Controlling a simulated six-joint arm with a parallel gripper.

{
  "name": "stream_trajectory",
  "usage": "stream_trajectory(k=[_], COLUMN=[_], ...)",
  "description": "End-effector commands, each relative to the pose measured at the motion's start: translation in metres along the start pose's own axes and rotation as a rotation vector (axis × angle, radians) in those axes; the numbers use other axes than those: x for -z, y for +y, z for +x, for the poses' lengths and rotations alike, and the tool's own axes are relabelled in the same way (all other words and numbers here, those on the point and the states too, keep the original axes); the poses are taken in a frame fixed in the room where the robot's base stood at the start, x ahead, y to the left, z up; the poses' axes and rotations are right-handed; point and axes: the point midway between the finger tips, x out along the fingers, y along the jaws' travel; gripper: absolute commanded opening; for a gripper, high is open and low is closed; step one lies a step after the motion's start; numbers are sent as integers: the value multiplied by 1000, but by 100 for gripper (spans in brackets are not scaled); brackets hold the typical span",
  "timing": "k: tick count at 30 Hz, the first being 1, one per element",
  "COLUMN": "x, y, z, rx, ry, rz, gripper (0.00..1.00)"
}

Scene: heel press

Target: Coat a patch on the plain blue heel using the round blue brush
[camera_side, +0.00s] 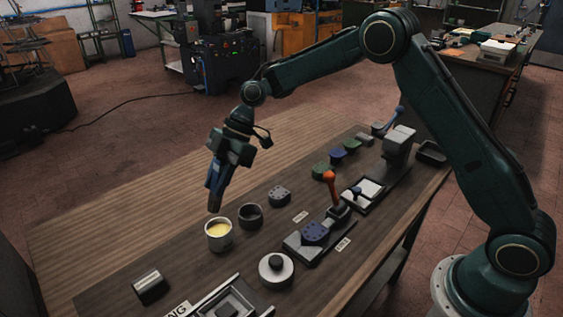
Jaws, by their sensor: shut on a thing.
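My gripper (220,168) is shut on the blue brush (216,183), whose dark tip points down. The tip is above and slightly left of a white pot of yellow paste (218,234), seemingly apart from it. A blue heel with dark dots on top (315,232) sits on the plate of a fixture with an orange lever (331,188). A second blue heel (337,157) sits farther back between green pieces; it is too small to tell whether it is plain. The brush's upper part is hidden by my jaws.
A dark cup (250,216) stands right of the pot, with a grey holed block (279,196) behind. A round lidded metal piece (276,268) and a metal-edged tray (230,303) are in front. A white pad (368,189) lies right.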

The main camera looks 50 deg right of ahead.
Motion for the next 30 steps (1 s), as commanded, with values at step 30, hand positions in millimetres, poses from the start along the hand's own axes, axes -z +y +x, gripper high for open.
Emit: stream_trajectory(k=[30], x=[-34], y=[0], z=[47], rx=[1], ry=[-1], rz=[0], gripper=[2])
